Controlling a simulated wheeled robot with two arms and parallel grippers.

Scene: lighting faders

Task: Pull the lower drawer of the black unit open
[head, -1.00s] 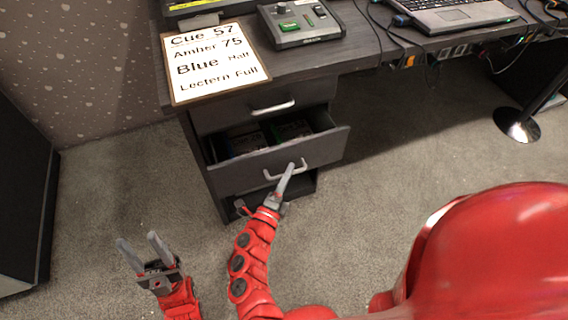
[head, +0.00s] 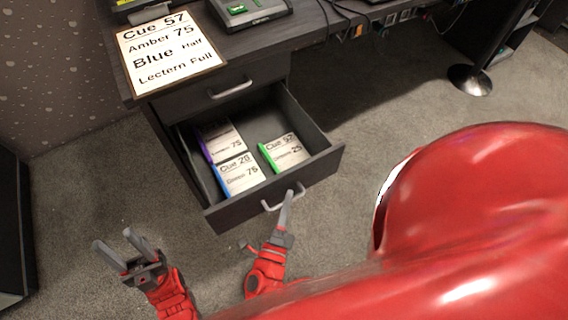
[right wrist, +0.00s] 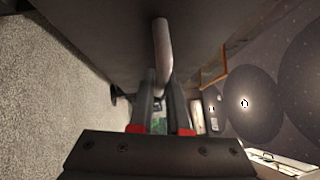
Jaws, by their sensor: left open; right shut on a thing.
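The lower drawer (head: 318,168) of the black unit (head: 168,135) stands well open in the head view, its inside showing. Its pale bar handle (head: 283,197) is on the front panel. My right gripper (head: 288,200) is shut on this handle; in the right wrist view the handle (right wrist: 162,55) runs down between the fingers (right wrist: 160,108). My left gripper (head: 118,247) is open and empty, left of the drawer above the carpet. The upper drawer (head: 225,88) is closed.
Inside the drawer lie several labelled cards, among them a green-edged one (head: 284,152) and a blue-edged one (head: 240,174). A cue sheet (head: 170,52) and a small console (head: 245,10) are on the desktop. A round stand base (head: 470,80) is at the right. Carpet is clear in front.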

